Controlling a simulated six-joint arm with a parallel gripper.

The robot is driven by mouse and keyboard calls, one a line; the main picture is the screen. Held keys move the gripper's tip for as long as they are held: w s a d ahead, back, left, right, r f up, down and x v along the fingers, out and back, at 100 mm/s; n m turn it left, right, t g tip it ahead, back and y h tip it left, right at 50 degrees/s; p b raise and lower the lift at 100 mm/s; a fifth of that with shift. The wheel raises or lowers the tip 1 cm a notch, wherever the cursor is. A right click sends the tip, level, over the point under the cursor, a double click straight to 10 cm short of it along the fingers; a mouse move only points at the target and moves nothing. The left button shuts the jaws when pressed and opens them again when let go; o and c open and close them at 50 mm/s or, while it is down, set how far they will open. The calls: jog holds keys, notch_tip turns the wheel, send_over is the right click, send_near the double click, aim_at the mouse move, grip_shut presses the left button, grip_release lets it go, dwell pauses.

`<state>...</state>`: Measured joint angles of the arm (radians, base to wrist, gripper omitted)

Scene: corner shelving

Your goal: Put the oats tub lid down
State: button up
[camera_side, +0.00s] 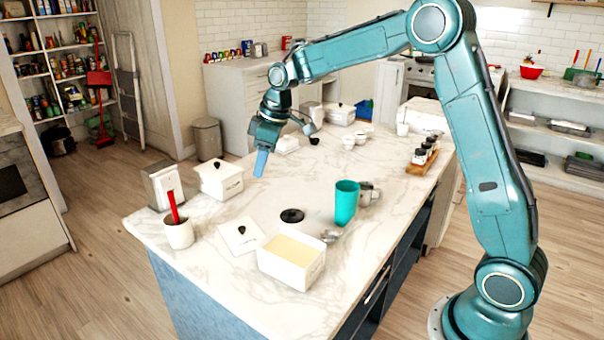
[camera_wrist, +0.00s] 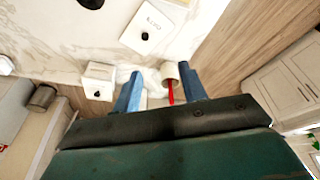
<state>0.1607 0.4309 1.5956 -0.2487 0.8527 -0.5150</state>
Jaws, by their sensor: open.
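A square white lid (camera_side: 240,235) with a dark knob lies flat on the marble counter, beside an open white tub (camera_side: 292,262) with pale contents. I take these to be the oats tub and its lid; the labels are too small to read. The lid also shows in the wrist view (camera_wrist: 153,22), beyond my fingers. My gripper (camera_side: 261,164) is open and empty, raised over the back left of the counter, well apart from the lid. Its two blue fingers show spread in the wrist view (camera_wrist: 160,82).
A lidded white canister (camera_side: 220,180), a white holder (camera_side: 163,187) and a white cup with a red utensil (camera_side: 180,234) stand at the counter's left. A teal cup (camera_side: 346,203) and a round black-topped thing (camera_side: 292,216) stand near the tub. The counter's middle is clear.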

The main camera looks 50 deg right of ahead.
jog(key=s+a+r+m+t, duration=0.1)
jog(key=s+r, duration=0.2)
jog(key=s, duration=0.5)
jog(key=s+a+r+m+h, duration=0.1)
jog(key=s+r+m, duration=0.15)
jog(key=s, duration=0.65)
jog(key=s+a+r+m+t, duration=0.15)
jog(key=s+r, duration=0.25)
jog(key=s, duration=0.4)
jog(key=s+f+m, duration=0.1)
jog(key=s+f, duration=0.2)
jog(key=s, duration=0.6)
jog(key=shift+s, duration=0.15)
